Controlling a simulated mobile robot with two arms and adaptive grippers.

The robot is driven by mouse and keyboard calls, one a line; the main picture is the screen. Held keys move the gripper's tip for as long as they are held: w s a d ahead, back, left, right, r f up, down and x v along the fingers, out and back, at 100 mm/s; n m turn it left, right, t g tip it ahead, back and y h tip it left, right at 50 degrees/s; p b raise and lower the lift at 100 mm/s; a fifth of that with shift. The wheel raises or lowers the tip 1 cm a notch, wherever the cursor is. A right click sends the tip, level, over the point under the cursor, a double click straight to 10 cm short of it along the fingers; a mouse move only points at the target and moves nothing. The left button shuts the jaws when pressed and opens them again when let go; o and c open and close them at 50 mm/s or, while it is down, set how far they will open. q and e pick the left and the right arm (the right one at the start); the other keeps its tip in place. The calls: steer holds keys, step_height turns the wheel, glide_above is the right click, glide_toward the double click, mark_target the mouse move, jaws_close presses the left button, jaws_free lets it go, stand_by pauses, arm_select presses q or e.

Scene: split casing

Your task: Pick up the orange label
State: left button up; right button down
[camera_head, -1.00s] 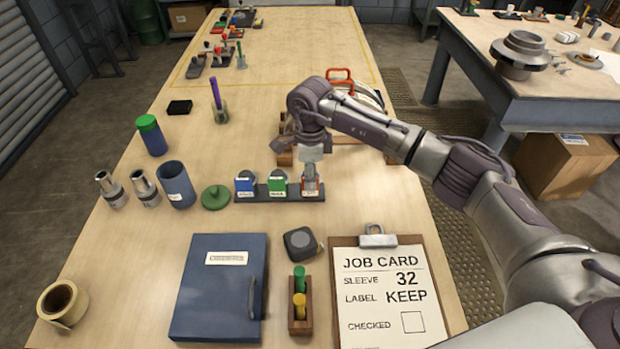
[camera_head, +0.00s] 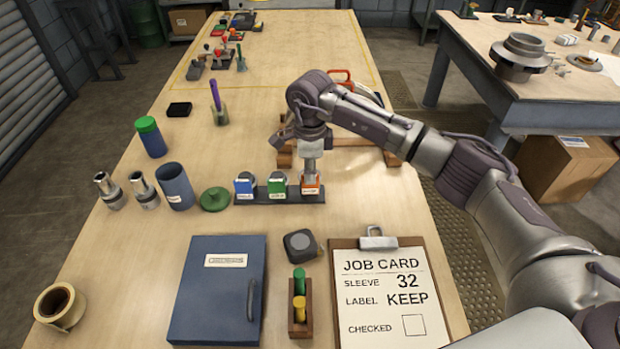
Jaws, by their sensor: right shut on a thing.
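The orange label (camera_head: 313,187) is at the right end of a dark rack (camera_head: 260,197), with a white strip on its front. My right gripper (camera_head: 311,174) points down from above and is shut on the orange label; its fingers hide the label's top. I cannot tell whether the label is clear of the rack. A blue label (camera_head: 244,187) and a green label (camera_head: 277,185) stand in the same rack to the left. My left gripper is not in view.
A green lid (camera_head: 214,199), a blue cup (camera_head: 175,187) and metal sleeves (camera_head: 143,190) stand left of the rack. A tape measure (camera_head: 300,244), a blue case (camera_head: 217,290) and the job card (camera_head: 385,290) lie in front. A wooden frame (camera_head: 285,155) is behind my gripper.

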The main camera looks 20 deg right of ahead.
step_height(320, 180, up, 3)
steer(key=shift+f+b, duration=0.2)
steer(key=shift+b, duration=0.55)
steer(key=s+d+r, duration=0.7)
steer(key=s+r, duration=0.2)
steer(key=r, duration=0.2)
steer(key=shift+r+b, duration=0.3)
steer(key=shift+b, duration=0.05)
steer(key=shift+s, duration=0.1)
